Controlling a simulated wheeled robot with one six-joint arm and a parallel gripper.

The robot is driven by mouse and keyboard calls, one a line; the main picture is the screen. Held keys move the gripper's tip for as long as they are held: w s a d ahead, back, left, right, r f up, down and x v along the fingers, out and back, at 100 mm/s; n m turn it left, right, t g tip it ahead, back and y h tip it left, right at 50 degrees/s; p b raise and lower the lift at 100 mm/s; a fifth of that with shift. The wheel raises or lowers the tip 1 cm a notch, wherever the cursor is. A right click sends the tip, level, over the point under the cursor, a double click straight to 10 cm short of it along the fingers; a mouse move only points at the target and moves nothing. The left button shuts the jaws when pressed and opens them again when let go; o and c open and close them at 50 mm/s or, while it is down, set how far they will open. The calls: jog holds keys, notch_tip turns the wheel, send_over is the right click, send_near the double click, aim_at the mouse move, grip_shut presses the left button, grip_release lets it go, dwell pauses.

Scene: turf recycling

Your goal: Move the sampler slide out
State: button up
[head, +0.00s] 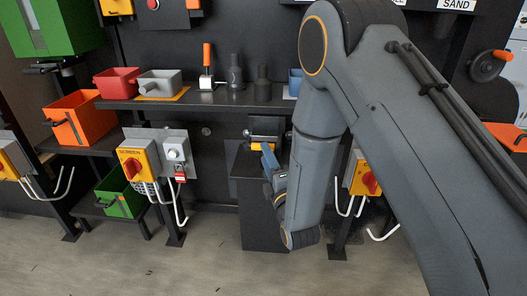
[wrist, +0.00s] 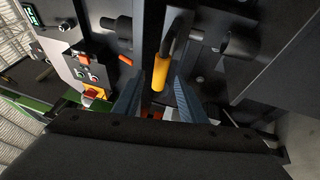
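The sampler slide appears to be the grey and black unit with a yellow grip (head: 262,147), set on the wall above a dark open bin. In the wrist view its yellow grip (wrist: 160,72) hangs from a bent black bar. My gripper (head: 273,163) is just below and beside the yellow grip in the head view, partly hidden by my arm. In the wrist view, my gripper's blue fingers (wrist: 157,88) are apart, with the yellow grip showing between their tips. No contact with either finger is clear. I cannot tell how far the slide is in or out.
A dark bin (head: 262,205) stands below the unit. A yellow switch box (head: 139,162) is to its left, and another (head: 362,178) is right of my arm. The floor in front is mostly clear.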

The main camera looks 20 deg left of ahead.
jog(key=v, duration=0.3)
jog(key=shift+s+d, duration=0.15)
jog(key=shift+s, duration=0.05)
jog(key=shift+w, duration=0.1)
jog(key=w+d+r+m+g+h+p, duration=0.25)
jog(key=w+d+m+h, duration=0.35)
jog(key=d, duration=0.4)
jog(key=s+d+m+g+h+p, duration=0.35)
jog(key=d+m, duration=0.35)
jog(key=d, duration=0.3)
jog(key=s+d+r+m+g+p, duration=0.1)
jog(key=s+d+r+m+g, duration=0.1)
jog(key=s+d, duration=0.4)
jog(key=s+d+r+m+g+h+p, duration=0.1)
jog(key=s+d+r+m+g, duration=0.2)
jog(key=s+d+m, duration=0.3)
jog(key=s+d+r+m+g+h+p, duration=0.1)
jog(key=s+d+r+m+g, duration=0.2)
jog(key=s, duration=1.1)
jog(key=d+m+g, duration=0.2)
jog(key=d, duration=0.1)
jog(key=shift+r, duration=0.25)
